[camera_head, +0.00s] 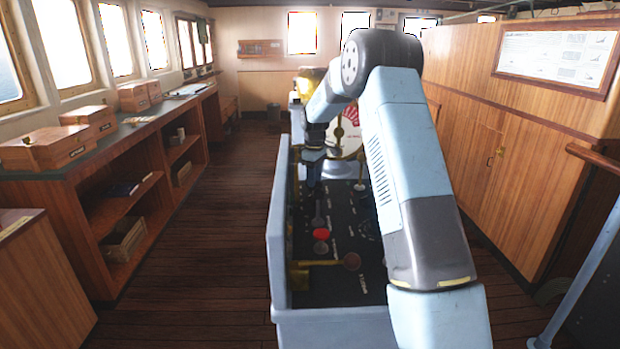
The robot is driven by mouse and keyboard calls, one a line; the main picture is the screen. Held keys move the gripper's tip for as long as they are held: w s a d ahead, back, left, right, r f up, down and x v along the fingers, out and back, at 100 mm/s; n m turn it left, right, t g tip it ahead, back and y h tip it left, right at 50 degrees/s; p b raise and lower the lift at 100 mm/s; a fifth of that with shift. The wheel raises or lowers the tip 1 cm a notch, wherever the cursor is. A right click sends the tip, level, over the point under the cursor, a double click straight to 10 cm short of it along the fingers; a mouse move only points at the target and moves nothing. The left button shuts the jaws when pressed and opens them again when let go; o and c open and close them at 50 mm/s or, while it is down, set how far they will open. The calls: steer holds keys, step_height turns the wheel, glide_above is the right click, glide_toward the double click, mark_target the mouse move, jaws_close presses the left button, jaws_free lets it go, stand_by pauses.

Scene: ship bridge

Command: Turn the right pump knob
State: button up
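A console with a black control panel (338,284) stands in front of me. On the panel are a red button (321,233), a dark lever or knob (319,214) just behind it, and a brass lever with a brown round knob (352,261) nearer to me. Another small knob (360,186) shows farther back, beside my arm. The labels are too small to read, so I cannot tell which control is the right pump knob. My gripper (312,180) points down over the far left part of the panel. Its fingers are small and dark, and I cannot tell whether they touch anything.
My arm hides the panel's right side. A round gauge with a red and white dial (348,133) stands behind the panel. A wooden shelf unit (125,200) with boxes runs along the left. Wooden cabinets (490,140) line the right. The plank floor (205,250) on the left is clear.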

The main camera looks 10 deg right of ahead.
step_height(320, 180, up, 14)
steer(key=shift+f, duration=0.15)
stand_by(0.4)
steer(key=s+a+r+m+t, duration=0.1)
steer(key=s+r+m, duration=0.1)
steer(key=s+r, duration=0.75)
steer(key=s+a+r+m+t, duration=0.15)
steer(key=s+r, duration=0.25)
steer(key=s, duration=1.1)
steer(key=s+f+m+t, duration=0.1)
steer(key=s+f+m, duration=0.2)
steer(key=s, duration=1)
steer(key=s+f+m+t, duration=0.2)
steer(key=s+f+m, duration=0.1)
steer(key=s, duration=1)
steer(key=shift+s+d+f, duration=0.2)
steer(key=shift+d+f, duration=0.25)
